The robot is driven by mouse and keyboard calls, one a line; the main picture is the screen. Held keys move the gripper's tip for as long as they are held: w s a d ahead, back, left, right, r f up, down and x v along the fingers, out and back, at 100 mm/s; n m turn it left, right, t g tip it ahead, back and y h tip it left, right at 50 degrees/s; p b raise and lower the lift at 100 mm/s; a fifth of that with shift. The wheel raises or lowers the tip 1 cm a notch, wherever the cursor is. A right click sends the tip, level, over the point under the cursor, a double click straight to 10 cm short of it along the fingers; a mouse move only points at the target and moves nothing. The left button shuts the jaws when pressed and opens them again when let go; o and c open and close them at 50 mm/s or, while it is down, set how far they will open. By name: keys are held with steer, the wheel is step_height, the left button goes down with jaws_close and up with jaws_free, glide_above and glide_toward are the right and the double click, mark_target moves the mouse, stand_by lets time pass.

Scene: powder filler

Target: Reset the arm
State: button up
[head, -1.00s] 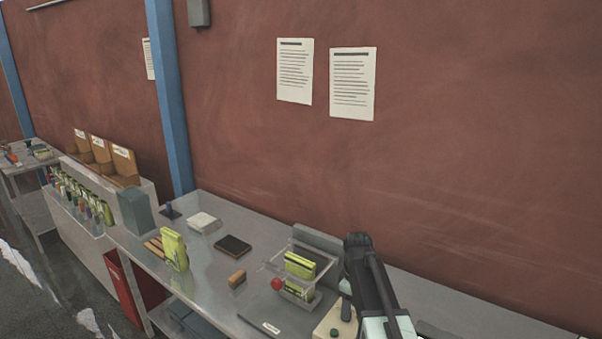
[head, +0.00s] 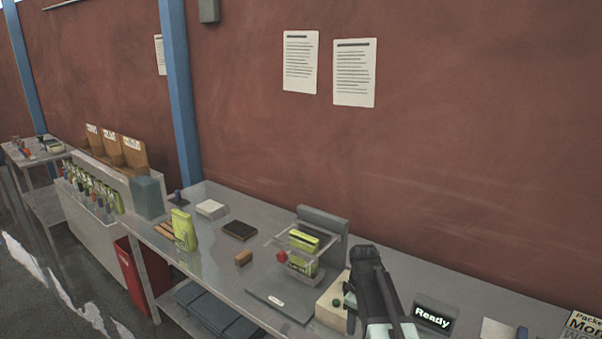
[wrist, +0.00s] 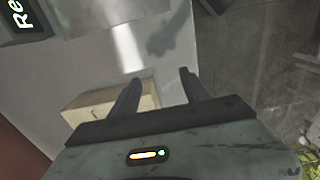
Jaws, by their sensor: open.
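My arm (head: 372,290) stands at the lower middle-right of the head view, in front of the bench; its fingertips cannot be made out there. In the wrist view my gripper (wrist: 155,77) is open, its two dark fingers apart with nothing between them. Beyond the fingers lies the grey bench top (wrist: 180,50). A pale box (wrist: 90,105) is beside and partly behind the left finger. It also shows in the head view as a cream box with a green button (head: 332,302), left of my arm.
Left of my arm is a clear-sided machine (head: 318,240) holding green-yellow packets, with a red knob (head: 282,257). A sign reading "Ready" (head: 433,317) stands to the right. A green-yellow packet (head: 183,230) stands further left. A red bin (head: 130,275) is below the bench.

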steer(key=s+f+m+b, duration=0.1)
steer(key=s+f+b, duration=0.1)
steer(key=s+f, duration=0.1)
steer(key=s+f+m+b, duration=0.2)
steer(key=s+f+b, duration=0.1)
steer(key=s, duration=0.1)
steer(key=shift+s+f+m, duration=0.1)
steer(key=shift+f+m, duration=0.2)
steer(key=shift+f, duration=0.1)
steer(key=s+m, duration=0.3)
steer(key=shift+s+f+m, duration=0.15)
steer(key=shift+s+m, duration=0.35)
steer(key=shift+m, duration=1.6)
